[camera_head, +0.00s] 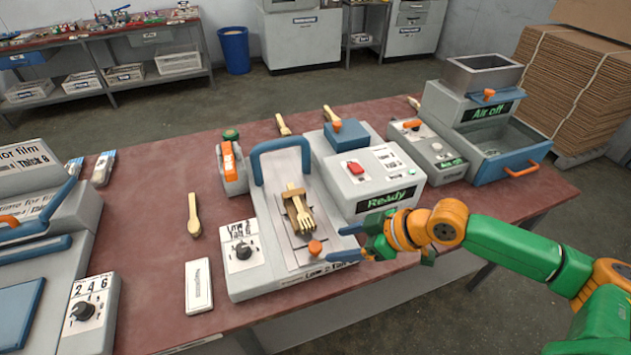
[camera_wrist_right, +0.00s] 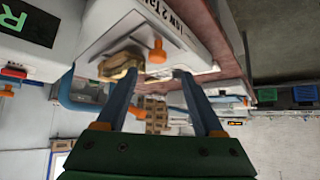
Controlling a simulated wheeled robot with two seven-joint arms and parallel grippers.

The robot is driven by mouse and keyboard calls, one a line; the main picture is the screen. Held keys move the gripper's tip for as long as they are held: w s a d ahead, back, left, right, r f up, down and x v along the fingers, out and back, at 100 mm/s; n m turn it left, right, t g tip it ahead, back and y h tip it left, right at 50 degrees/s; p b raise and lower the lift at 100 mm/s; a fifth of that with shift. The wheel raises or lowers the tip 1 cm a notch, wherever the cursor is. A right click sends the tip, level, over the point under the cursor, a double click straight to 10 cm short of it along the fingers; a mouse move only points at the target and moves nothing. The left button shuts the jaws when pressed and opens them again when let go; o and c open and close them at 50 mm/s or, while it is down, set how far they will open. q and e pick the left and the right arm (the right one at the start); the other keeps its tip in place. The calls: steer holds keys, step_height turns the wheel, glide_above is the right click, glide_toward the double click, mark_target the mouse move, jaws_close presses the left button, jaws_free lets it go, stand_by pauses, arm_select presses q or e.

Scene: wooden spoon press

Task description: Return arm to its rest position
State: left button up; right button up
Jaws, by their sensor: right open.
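My right gripper (camera_head: 344,243) is at the front right corner of the press (camera_head: 258,270), its two blue fingers pointing left toward the press. The fingers are parted with nothing visible between them; in the wrist view the open gripper (camera_wrist_right: 156,74) shows the orange knob (camera_wrist_right: 157,51) beyond the fingertips, apart from them as far as I can tell. The same knob (camera_head: 315,247) stands at the press front. Wooden cutlery (camera_head: 300,213), with fork tines, lies on the press plate; it also shows in the wrist view (camera_wrist_right: 120,65). The blue press handle (camera_head: 281,146) is raised. My left gripper is not in view.
A control box (camera_head: 385,175) reading "Ready" stands right of the press, with an "Air off" machine (camera_head: 480,110) beyond. A wooden spoon (camera_head: 193,215) and white block (camera_head: 198,286) lie to the left. Floor space is free in front of the red table (camera_head: 150,230).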

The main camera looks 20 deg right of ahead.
steer(key=s+a+f+g, duration=0.1)
steer(key=s+a+f, duration=0.5)
steer(key=a+f, duration=0.1)
steer(key=s+d+f+m+g+h, duration=0.1)
steer(key=s+d+f+m+h, duration=0.15)
steer(key=s+d+m, duration=0.2)
steer(key=s+d+f+m+g+h, duration=0.1)
steer(key=s+d+f+m+h, duration=0.1)
steer(key=s+d+m+h, duration=0.3)
step_height(320, 180, down, 15)
steer(key=s+a+n+y, duration=0.1)
steer(key=s+a+n, duration=0.1)
steer(key=a, duration=0.1)
steer(key=s+d+f+g, duration=0.2)
steer(key=s+f, duration=1)
steer(key=shift+s+d, duration=0.25)
steer(key=shift+s, duration=0.15)
steer(key=shift+n, duration=0.25)
